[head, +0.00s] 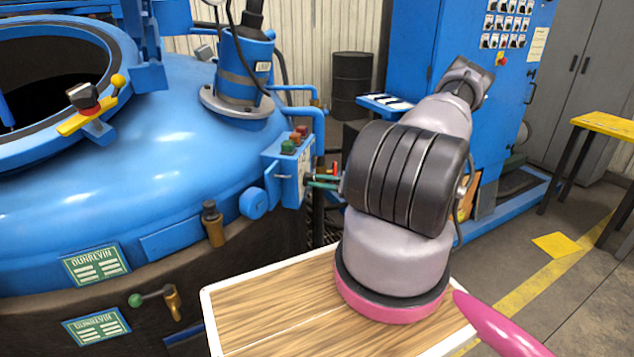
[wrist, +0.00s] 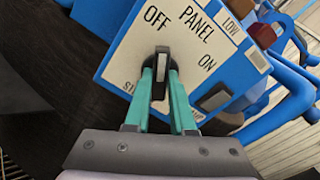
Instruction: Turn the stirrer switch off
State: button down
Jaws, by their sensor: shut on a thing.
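The stirrer switch (wrist: 161,75) is a black rotary knob with a pale grey stripe, on a white-faced blue panel (wrist: 133,48) in the wrist view. Its stripe lies nearly upright in that view, its upper end toward the OFF label (wrist: 157,17). The ON label (wrist: 207,64) is to its right. My gripper (wrist: 160,82) has its teal fingers on either side of the knob, shut on it. The label below is partly hidden by the fingers. In the head view, my gripper (head: 322,181) reaches the right face of the blue control box (head: 285,172).
Green and red buttons (head: 294,140) sit on top of the control box. A wooden-topped surface (head: 270,315) lies below my arm. A blue cabinet (head: 440,60) and black drum (head: 352,85) stand behind.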

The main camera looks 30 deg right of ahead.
jog(key=shift+n, duration=1.1)
jog(key=shift+f, duration=0.1)
jog(key=c, duration=0.8)
grip_release()
jog(key=shift+o, duration=0.2)
jog(key=shift+d, duration=0.1)
jog(key=v, duration=1)
jog(key=shift+s+d, duration=0.25)
jog(key=shift+s, duration=0.05)
